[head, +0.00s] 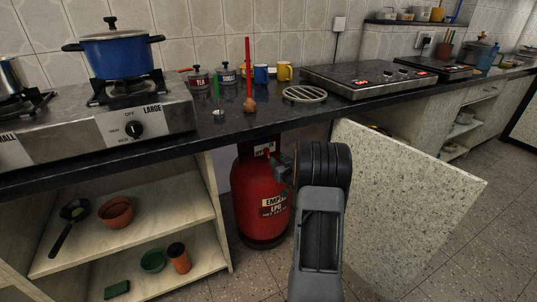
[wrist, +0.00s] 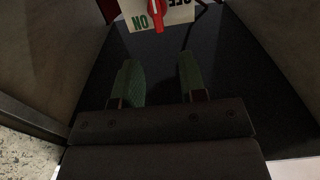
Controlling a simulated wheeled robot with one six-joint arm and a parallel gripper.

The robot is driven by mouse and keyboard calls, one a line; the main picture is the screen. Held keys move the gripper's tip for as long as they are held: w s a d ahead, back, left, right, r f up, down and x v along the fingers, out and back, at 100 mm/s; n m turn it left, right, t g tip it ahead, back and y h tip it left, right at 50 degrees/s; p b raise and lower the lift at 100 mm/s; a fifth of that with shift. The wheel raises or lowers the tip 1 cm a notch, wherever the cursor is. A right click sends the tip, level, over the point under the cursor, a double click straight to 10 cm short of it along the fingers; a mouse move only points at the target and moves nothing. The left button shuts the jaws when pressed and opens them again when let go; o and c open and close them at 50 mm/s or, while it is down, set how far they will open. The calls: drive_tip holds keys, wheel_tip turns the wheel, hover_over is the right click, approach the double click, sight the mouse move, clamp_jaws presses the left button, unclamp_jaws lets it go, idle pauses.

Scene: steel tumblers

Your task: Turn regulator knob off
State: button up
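The red regulator knob (wrist: 157,14) is at the top edge of the wrist view, in front of a white plate with upside-down ON and OFF lettering (wrist: 141,22). Its lower end lies between the two words; the frame cuts off its top, so I cannot tell its setting. My gripper (wrist: 160,78) is open and empty, its two green-padded fingers apart and short of the knob. In the head view a red gas cylinder (head: 262,190) marked EMPTY LPG stands under the counter, with a small white label (head: 264,149) at its top. My arm partly covers its right side.
The black counter (head: 270,121) overhangs the cylinder. An open speckled cabinet door (head: 405,190) stands right of my arm. Shelves (head: 130,235) with a pan, pots and jars are at left. A stove (head: 165,115) with a blue pot stands above.

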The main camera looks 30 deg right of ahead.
sight(269, 150)
drive_tip(key=w, duration=0.2)
drive_tip(key=w+b, duration=0.1)
drive_tip(key=w, duration=0.2)
drive_tip(key=w+d+b, duration=0.1)
drive_tip(key=w, duration=0.2)
drive_tip(key=shift+c, duration=0.4)
drive_tip(key=c, duration=0.6)
